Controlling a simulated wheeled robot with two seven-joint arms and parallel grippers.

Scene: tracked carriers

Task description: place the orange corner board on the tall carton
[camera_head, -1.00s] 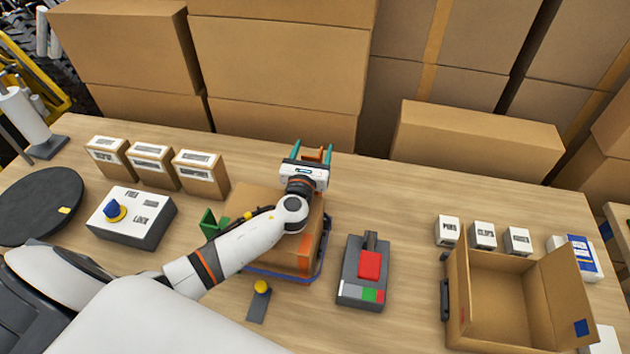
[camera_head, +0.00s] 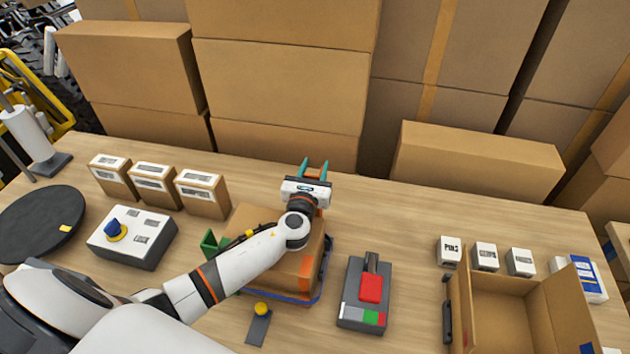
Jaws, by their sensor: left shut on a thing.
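My left gripper (camera_head: 313,171) is above and just beyond the far right corner of the cardboard carton (camera_head: 247,217) at the table's centre. Its teal fingertips point away from me, and it is shut on the orange corner board, which the gripper body hides now. The carton sits in a blue-edged holder (camera_head: 322,285). An orange strip (camera_head: 307,266) shows on its near right side, and a green angled piece (camera_head: 211,243) stands at its left. My left forearm covers part of the carton. My right gripper is out of view.
A grey device with a red block (camera_head: 371,288) is right of the carton. An open box (camera_head: 500,310) and small white boxes (camera_head: 450,251) are further right. A knob box (camera_head: 132,238), three labelled cartons (camera_head: 153,184) and a black disc (camera_head: 38,222) are at left. Large cartons (camera_head: 280,80) stand behind.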

